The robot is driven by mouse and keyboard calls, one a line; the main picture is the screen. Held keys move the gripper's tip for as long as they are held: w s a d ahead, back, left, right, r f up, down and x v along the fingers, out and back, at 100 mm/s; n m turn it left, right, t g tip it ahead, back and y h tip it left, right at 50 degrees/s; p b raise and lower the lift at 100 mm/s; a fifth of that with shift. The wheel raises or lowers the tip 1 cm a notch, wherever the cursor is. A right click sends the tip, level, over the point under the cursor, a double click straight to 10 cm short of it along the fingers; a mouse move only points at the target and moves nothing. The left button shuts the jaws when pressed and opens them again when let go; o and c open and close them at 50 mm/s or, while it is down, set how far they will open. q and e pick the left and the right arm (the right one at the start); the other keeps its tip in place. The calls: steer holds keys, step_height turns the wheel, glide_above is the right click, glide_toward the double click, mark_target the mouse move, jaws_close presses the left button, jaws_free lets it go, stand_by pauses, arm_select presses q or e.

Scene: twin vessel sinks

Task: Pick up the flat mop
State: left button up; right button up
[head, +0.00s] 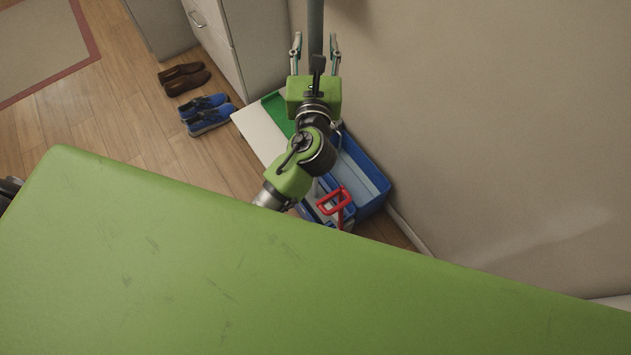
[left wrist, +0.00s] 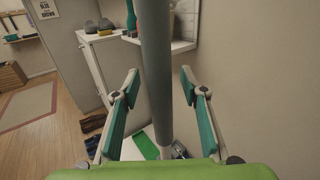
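The flat mop's grey pole (head: 315,25) stands upright near the wall. It also runs top to bottom through the left wrist view (left wrist: 156,60). My left gripper (head: 315,52) is open, with one finger on each side of the pole. In the left wrist view the teal-padded fingers (left wrist: 160,82) show gaps on both sides of the pole, so neither pad appears to touch it. The pole's lower end is near a flat green piece (left wrist: 145,144); I cannot tell if this is the mop head. My right gripper is not in view.
A blue bin (head: 365,180) with a red-handled item (head: 335,203) stands on the floor by the wall. Brown shoes (head: 184,78) and blue shoes (head: 208,115) lie left of a white cabinet (head: 220,40). The bare wall (head: 480,130) is close on the right.

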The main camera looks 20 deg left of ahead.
arm_select(q)
jaws_close()
steer(key=shift+r, duration=0.15)
